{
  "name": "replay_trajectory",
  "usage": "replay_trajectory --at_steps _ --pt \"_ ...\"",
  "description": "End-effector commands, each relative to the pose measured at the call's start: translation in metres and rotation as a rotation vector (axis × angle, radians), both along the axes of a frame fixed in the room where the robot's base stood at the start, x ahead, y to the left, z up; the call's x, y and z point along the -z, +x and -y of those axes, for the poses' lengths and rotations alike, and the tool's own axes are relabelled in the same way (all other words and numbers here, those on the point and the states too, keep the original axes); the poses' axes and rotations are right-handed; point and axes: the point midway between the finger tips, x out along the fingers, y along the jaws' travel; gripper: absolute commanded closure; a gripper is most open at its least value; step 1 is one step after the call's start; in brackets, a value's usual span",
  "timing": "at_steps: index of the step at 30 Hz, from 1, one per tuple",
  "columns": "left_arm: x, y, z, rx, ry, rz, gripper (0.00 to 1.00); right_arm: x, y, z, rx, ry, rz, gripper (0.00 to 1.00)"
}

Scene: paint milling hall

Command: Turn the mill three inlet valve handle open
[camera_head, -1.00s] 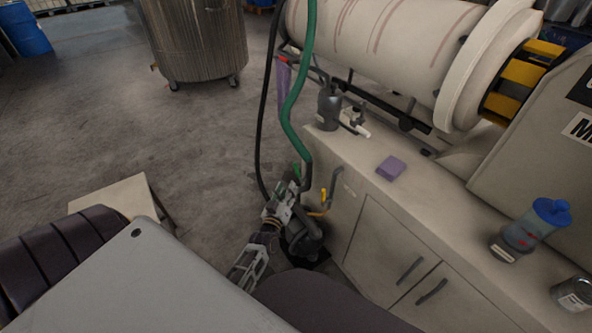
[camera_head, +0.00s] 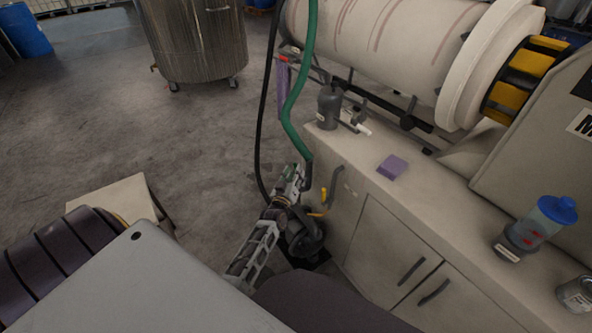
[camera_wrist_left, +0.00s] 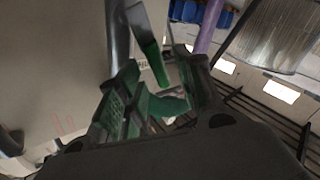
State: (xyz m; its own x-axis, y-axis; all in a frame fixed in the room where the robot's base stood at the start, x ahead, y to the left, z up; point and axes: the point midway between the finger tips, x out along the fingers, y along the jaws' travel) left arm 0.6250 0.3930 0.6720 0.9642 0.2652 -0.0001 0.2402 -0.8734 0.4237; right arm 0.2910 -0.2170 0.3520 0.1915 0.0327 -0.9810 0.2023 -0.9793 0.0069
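My left gripper (camera_head: 293,178) reaches low beside the left end of the cabinet, close to the lower end of the green hose. In the left wrist view its two fingers (camera_wrist_left: 160,98) stand apart, with green pads. A dark lever-like piece with a green end (camera_wrist_left: 152,60) shows just beyond and between the fingers; I cannot tell whether they touch it. It may be the valve handle, but this is not certain. A small yellow handle (camera_head: 324,195) shows right of the gripper in the head view. My right gripper is not in view.
The green hose (camera_head: 292,110) and a black hose hang beside the gripper. The white mill drum (camera_head: 385,45) lies above the cabinet (camera_head: 385,230), which bears a purple block (camera_head: 392,167) and a blue-lidded bottle (camera_head: 545,222).

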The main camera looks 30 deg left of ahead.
Motion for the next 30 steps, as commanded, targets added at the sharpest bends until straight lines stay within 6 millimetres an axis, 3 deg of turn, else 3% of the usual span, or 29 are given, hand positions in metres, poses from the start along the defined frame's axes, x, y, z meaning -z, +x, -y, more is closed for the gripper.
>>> replay_trajectory --at_steps 10,24,30 --pt "0.000 0.025 -0.007 0.000 0.000 0.000 0.64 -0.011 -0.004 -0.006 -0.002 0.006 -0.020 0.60" --pt "0.000 0.029 -0.008 0.000 0.001 -0.002 0.64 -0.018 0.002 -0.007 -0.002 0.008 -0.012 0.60" --pt "0.000 0.029 -0.008 0.000 0.001 -0.002 0.89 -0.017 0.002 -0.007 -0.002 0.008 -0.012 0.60"
